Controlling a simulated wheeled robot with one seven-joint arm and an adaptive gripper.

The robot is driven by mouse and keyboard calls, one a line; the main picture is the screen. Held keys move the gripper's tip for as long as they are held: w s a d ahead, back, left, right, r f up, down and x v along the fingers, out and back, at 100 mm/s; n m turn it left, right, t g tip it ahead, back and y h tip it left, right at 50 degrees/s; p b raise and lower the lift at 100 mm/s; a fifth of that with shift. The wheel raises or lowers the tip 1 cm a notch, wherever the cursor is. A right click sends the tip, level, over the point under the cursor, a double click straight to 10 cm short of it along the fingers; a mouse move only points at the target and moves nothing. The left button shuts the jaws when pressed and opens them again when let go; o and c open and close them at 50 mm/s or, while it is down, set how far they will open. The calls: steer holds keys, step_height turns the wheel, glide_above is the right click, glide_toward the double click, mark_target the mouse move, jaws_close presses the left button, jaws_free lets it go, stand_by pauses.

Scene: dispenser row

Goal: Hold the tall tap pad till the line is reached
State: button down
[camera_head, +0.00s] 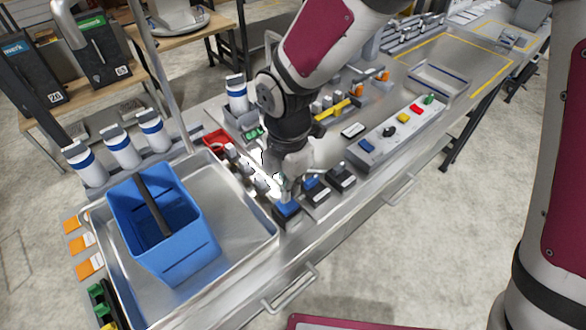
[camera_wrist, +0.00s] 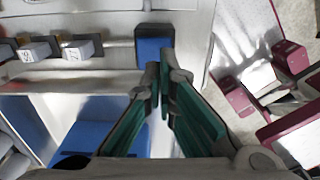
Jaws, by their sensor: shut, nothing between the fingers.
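A blue-topped pad (camera_head: 287,209) sits on the counter's front edge, at the left end of a short row of dark pads; I cannot read a label on it. It also shows in the wrist view (camera_wrist: 154,49). My gripper (camera_head: 284,192) is shut and empty, pointing down at this pad; its fingertips (camera_wrist: 161,70) overlap the pad's near edge in the wrist view. I cannot tell whether they touch it. A tall thin metal pipe (camera_head: 166,75) rises behind the sink. A blue bucket (camera_head: 180,250) with a dark bar across it stands in the sink; no fill line or water is discernible.
The steel sink (camera_head: 250,193) lies left of my gripper. More dark pads (camera_head: 317,189) sit right beside it. Small labelled blocks (camera_wrist: 80,50) stand behind the sink rim. A grey panel with coloured buttons (camera_head: 398,131) is farther right. A bar handle (camera_head: 290,290) juts from the counter front.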

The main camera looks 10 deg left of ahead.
mark_target(291, 207)
steer(key=shift+f, duration=1.8)
steer(key=shift+f, duration=0.75)
steer(key=shift+f+b, duration=0.35)
steer(key=shift+b, duration=0.1)
steer(key=shift+s+d+f, duration=0.1)
steer(key=shift+d, duration=0.1)
stand_by(1.2)
stand_by(1.3)
